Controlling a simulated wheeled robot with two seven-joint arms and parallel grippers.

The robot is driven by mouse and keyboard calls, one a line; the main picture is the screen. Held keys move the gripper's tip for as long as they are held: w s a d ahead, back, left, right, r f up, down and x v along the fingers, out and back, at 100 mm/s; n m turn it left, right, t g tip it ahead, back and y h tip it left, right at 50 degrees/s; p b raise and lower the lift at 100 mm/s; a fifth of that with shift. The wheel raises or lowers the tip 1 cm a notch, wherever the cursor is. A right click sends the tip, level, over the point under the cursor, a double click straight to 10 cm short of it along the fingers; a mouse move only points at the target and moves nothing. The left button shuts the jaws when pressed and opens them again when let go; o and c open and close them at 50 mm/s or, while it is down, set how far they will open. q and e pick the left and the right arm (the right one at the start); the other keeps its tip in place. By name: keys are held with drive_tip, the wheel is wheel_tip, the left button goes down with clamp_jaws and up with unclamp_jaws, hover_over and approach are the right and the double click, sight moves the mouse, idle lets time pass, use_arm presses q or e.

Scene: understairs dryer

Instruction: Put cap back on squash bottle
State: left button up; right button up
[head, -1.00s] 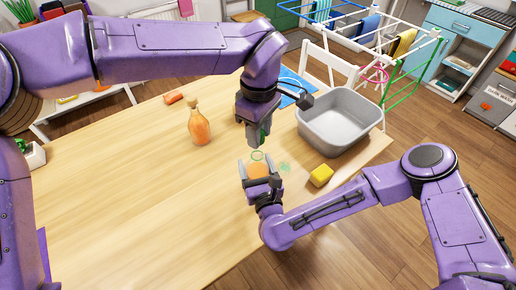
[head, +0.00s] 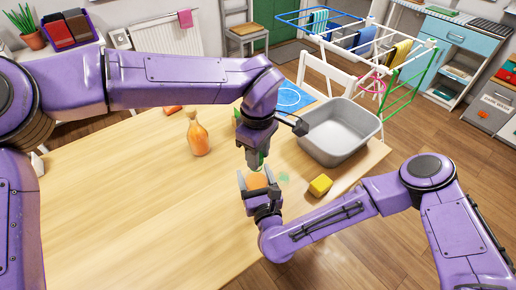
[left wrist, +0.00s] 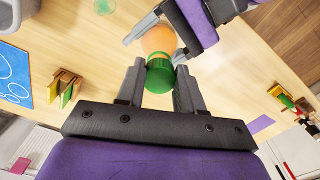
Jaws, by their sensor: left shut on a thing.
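The green cap (left wrist: 160,74) is between the fingers of my left gripper (left wrist: 158,88), which is shut on it. The orange squash bottle (left wrist: 158,40) stands between the two fingers of my right gripper (head: 257,182), and those fingers appear closed on its sides. In the left wrist view the cap lines up with the bottle's top; whether it touches or sits on the neck cannot be told. In the head view my left gripper (head: 256,160) points down just above the bottle (head: 257,182), and the neck is hidden.
Another orange bottle (head: 198,135) stands left of the grippers on the wooden table (head: 130,200). A pale green patch (head: 284,177) lies beside the right gripper. The table's left and front are clear.

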use_arm(q)
drive_tip(key=shift+f, duration=0.65)
idle(0.4)
use_arm(e)
clamp_jaws()
use_arm(q)
drive_tip(key=m, duration=0.9)
drive_tip(key=shift+s+a, duration=0.1)
drive_tip(key=shift+a, duration=0.1)
drive_tip(key=m, duration=0.7)
drive_tip(key=shift+a, duration=0.15)
drive_tip(key=o, duration=1)
